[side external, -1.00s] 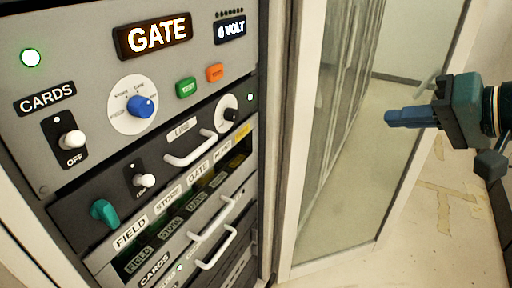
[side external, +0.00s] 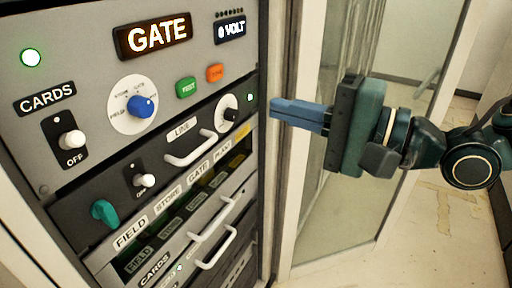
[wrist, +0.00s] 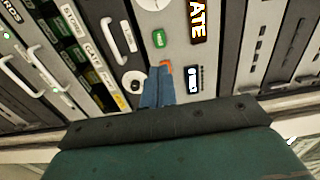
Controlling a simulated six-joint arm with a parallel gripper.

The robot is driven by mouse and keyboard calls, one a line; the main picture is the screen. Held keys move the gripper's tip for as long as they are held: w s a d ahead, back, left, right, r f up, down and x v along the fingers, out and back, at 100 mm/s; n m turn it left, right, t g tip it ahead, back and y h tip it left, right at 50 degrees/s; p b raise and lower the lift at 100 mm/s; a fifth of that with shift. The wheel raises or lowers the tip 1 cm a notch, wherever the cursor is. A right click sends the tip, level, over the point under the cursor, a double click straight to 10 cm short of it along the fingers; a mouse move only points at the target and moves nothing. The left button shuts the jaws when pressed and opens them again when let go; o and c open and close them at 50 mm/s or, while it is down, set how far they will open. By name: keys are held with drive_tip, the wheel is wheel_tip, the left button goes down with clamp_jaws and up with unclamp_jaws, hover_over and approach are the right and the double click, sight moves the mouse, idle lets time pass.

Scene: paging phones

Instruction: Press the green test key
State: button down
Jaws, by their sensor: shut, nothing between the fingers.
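The green test key (side external: 186,87) is on the grey upper panel, below the lit GATE sign and left of an orange key (side external: 215,73). In the wrist view the green key (wrist: 159,39) shows just past my fingertips, with the orange key (wrist: 165,65) right at the tips. My gripper (side external: 272,108) has blue fingers closed together and empty, pointing left at the panel. In the side view the tips are near the rack's right edge, apart from the green key. In the wrist view the gripper (wrist: 160,70) partly covers the orange key.
A blue selector knob (side external: 142,106) and a white CARDS toggle (side external: 71,138) are on the same panel. Below are a dial (side external: 228,114), a teal knob (side external: 104,212) and several white handles (side external: 190,148). A glass door (side external: 345,210) stands open at right.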

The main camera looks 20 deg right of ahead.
idle(0.4)
approach(188, 87)
drive_tip(key=x, duration=0.5)
drive_tip(key=shift+x, duration=0.95)
drive_tip(key=shift+w+a+r, duration=0.1)
drive_tip(key=shift+w+a, duration=0.4)
drive_tip(key=shift+w, duration=0.05)
drive_tip(key=shift+s+d, duration=0.15)
drive_tip(key=shift+s, duration=0.05)
idle(0.4)
drive_tip(key=v, duration=0.8)
drive_tip(key=shift+d, duration=0.1)
